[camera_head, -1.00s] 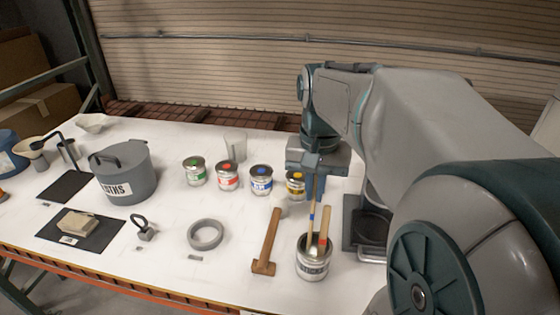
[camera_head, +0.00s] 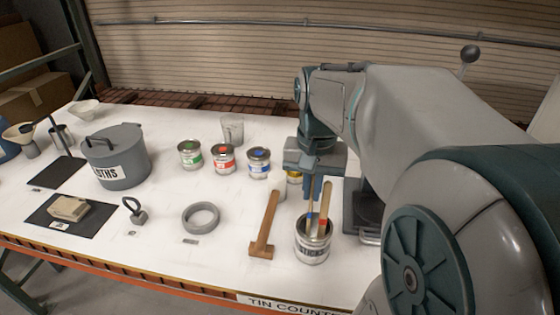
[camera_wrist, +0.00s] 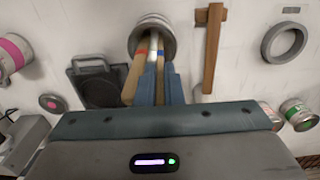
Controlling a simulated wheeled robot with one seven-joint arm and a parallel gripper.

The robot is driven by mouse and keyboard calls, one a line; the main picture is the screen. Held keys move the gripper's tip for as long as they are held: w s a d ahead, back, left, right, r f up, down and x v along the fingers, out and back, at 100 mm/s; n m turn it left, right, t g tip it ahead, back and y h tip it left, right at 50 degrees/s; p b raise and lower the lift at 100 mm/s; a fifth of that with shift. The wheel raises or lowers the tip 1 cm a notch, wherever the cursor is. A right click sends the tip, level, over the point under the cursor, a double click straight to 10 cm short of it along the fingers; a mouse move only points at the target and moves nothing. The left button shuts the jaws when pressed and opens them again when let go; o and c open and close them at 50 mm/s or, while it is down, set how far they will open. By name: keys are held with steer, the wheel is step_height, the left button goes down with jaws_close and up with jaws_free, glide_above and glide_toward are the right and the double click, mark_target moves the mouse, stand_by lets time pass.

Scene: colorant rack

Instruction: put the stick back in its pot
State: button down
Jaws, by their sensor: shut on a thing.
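The grey metal pot (camera_head: 312,249), labelled as the sticks pot, stands upright near the table's front edge. Wooden sticks with coloured bands rise from its mouth, one with a red band (camera_head: 324,212). My gripper (camera_head: 314,196) is above the pot, pointing down, shut on a wooden stick (camera_wrist: 160,75). The held stick's lower part is at or inside the pot's mouth. In the wrist view the pot (camera_wrist: 155,21) lies beyond my fingers, with red, white and blue bands close together.
A wooden mallet (camera_head: 266,228) and a grey ring (camera_head: 201,217) lie left of the pot. Paint tins, green (camera_head: 191,155), red (camera_head: 223,159) and blue (camera_head: 259,163), stand behind; the yellow tin (camera_head: 294,178) is partly hidden. A dark stand (camera_head: 368,213) is close on the right.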

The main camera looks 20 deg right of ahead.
steer(key=c, duration=1.5)
jaws_free()
step_height(320, 180, up, 14)
steer(key=shift+f, duration=0.1)
steer(key=shift+a, duration=0.15)
